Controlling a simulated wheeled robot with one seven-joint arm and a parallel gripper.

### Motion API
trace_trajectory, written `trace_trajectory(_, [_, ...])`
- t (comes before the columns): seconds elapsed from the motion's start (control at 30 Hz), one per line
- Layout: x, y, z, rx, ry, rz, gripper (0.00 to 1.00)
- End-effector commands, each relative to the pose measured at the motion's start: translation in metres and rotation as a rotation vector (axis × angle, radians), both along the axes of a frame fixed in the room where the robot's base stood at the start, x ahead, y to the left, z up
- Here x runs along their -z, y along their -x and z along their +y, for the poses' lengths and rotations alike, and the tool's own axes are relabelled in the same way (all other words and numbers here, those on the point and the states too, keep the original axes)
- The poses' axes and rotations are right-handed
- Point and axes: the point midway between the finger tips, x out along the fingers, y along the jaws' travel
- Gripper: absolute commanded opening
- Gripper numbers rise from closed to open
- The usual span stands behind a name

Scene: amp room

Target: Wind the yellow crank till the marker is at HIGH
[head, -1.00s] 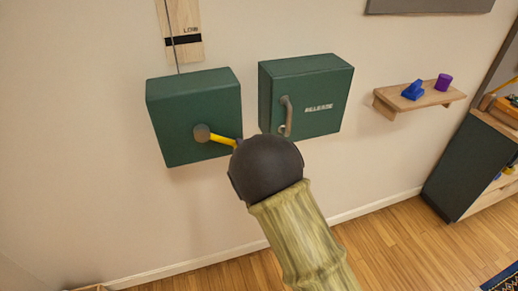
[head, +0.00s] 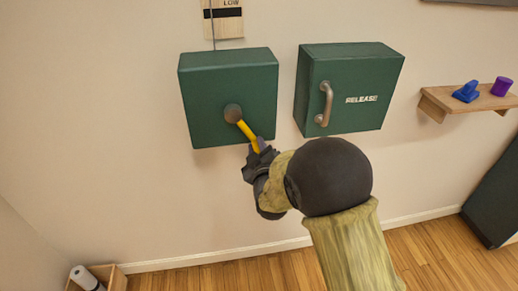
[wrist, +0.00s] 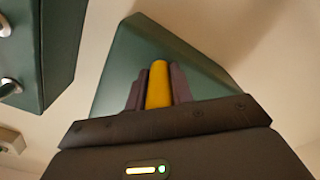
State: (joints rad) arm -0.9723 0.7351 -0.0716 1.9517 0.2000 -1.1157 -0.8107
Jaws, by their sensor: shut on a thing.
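The yellow crank (head: 247,133) is on the front of the left green box (head: 200,110), its arm slanting down and right from a round grey hub (head: 233,113). My gripper (head: 260,150) is shut on the crank's outer end, below and right of the hub. In the wrist view the yellow crank (wrist: 159,85) sits between my two dark fingers. Above the box, a wooden scale board (head: 228,27) shows a black band (head: 222,13) just under the word LOW. The upper part of the board is out of view, and HIGH does not show.
A second green box (head: 380,70) marked RELEASE, with a grey handle (head: 326,103), is close on the right. A wall shelf (head: 440,99) holds a blue object (head: 467,92) and a purple cylinder (head: 502,86). A wooden crate (head: 117,280) stands on the floor at lower left.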

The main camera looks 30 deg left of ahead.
Motion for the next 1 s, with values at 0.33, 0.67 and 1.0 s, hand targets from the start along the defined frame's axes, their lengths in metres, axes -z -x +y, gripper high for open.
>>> trace_trajectory(0.33, [0.008,0.004,0.001,-0.007,0.011,0.014,0.37])
trace_trajectory(0.67, [0.003,0.001,0.000,-0.002,0.005,0.005,0.45])
trace_trajectory(1.0, [0.003,0.020,-0.018,-0.002,0.004,0.004,0.45])
